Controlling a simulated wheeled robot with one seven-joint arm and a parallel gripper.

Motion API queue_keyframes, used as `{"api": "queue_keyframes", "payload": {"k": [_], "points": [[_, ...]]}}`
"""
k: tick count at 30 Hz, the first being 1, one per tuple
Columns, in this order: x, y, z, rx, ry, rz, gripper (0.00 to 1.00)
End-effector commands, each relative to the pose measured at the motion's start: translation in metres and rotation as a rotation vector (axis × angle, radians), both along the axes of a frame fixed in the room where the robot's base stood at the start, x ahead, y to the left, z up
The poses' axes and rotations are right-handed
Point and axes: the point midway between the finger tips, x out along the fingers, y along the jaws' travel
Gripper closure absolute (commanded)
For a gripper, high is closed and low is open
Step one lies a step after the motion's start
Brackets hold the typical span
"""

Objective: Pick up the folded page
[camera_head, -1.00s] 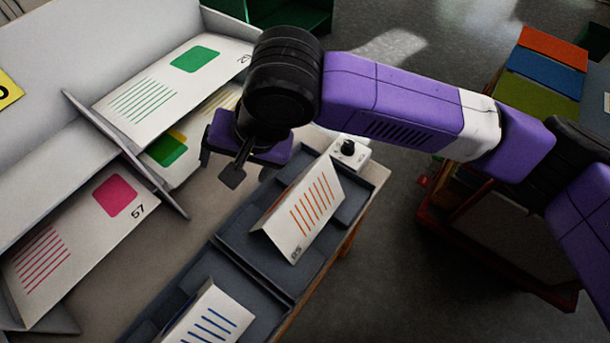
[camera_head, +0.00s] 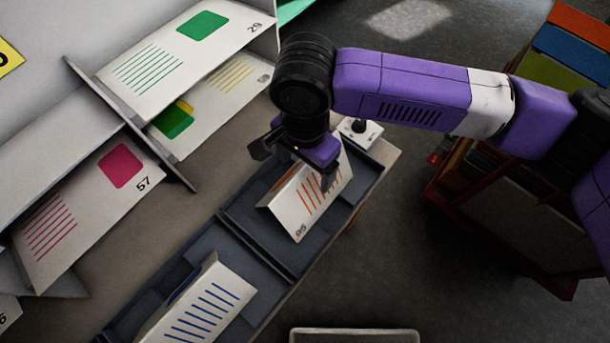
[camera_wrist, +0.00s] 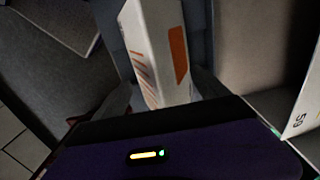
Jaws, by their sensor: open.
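A white folded page with orange lines (camera_head: 297,213) stands like a tent in the far compartment of a grey tray (camera_head: 236,222). My gripper (camera_head: 294,166) is open just above its far part, with the jaws to either side of its ridge and partly hiding it. In the wrist view the page (camera_wrist: 155,50) shows between the two spread fingers, with an orange block on its side. I cannot tell whether the fingers touch it. A second folded page with blue lines (camera_head: 212,303) stands in the near compartment.
Flat printed pages with green (camera_head: 160,62) and pink (camera_head: 72,215) marks lie on shelves at the left. A small white box with a black knob (camera_head: 360,131) stands beyond the tray. A rack with coloured blocks (camera_head: 555,70) is at the right.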

Motion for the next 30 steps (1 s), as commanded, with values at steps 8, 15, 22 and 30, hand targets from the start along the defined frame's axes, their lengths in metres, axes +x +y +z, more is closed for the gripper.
{"api": "queue_keyframes", "payload": {"k": [8,15,22,30], "points": [[0.0,0.0,-0.028,-0.001,0.001,0.0,0.16],[0.0,0.0,-0.029,0.0,0.0,0.001,0.2],[0.0,0.0,-0.029,0.0,0.0,0.001,0.65],[0.0,0.0,-0.028,0.0,0.0,0.001,0.8]]}}
